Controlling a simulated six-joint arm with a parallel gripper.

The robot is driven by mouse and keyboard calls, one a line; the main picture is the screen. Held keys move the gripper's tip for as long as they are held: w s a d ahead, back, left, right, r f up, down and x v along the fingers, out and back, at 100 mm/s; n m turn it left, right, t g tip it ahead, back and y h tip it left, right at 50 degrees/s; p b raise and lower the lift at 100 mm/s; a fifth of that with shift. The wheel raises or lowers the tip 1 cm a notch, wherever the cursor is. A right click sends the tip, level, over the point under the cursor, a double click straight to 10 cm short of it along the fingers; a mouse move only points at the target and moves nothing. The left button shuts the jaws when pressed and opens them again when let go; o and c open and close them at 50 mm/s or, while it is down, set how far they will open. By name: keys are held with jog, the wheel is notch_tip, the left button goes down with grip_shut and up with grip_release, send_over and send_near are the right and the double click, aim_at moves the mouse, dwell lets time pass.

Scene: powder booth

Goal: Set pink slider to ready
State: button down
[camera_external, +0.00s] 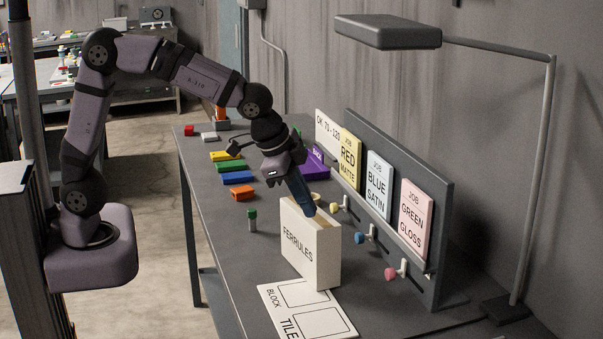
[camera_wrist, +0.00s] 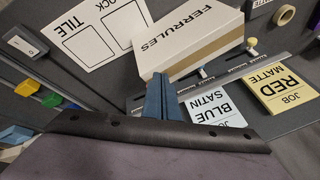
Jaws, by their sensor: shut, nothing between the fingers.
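The pink slider knob (camera_external: 390,273) sits low on the grey upright board, below the pink GREEN GLOSS card (camera_external: 416,219), beside a white tab (camera_external: 403,267). Its setting label is not legible. It is not identifiable in the wrist view. My gripper (camera_external: 310,211) is shut and empty, its blue fingers pointing down over the top of the white FERRULES box (camera_external: 297,256). The pink knob is lower and to the right of the fingertips. In the wrist view my fingertips (camera_wrist: 160,84) overlap the box (camera_wrist: 189,40); I cannot tell whether they touch it.
A blue knob (camera_external: 359,238) and a yellow knob (camera_external: 335,207) sit along the same board. A BLOCK/TILE sheet (camera_external: 291,297) lies before the box. A lamp (camera_external: 388,32) overhangs the right side. Coloured blocks (camera_external: 237,178) lie farther back.

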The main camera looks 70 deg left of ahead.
jog(key=w+n+h+b, duration=0.1)
jog(key=w+n+b, duration=0.1)
jog(key=w, duration=0.8)
jog(key=w+a+f+n+h+b, duration=0.2)
jog(key=a+f+n+h, duration=0.1)
jog(key=a, duration=0.3)
jog(key=shift+w+f+g+h, duration=0.4)
jog(key=shift+f+h, duration=0.45)
jog(key=shift+h, duration=0.05)
jog(key=shift+d+f, duration=0.1)
jog(key=shift+d, duration=0.05)
jog(key=p+x, duration=0.3)
jog(key=x, duration=0.6)
jog(key=shift+w+d+f+p, duration=0.1)
jog(key=shift+f+p, duration=0.05)
jog(key=shift+p, duration=0.2)
jog(key=d+p, duration=0.2)
jog(key=d, duration=0.1)
jog(key=shift+f, duration=0.3)
jog(key=shift+w+d+f, duration=0.1)
jog(key=shift+d+f, duration=0.2)
jog(key=shift+d, duration=0.2)
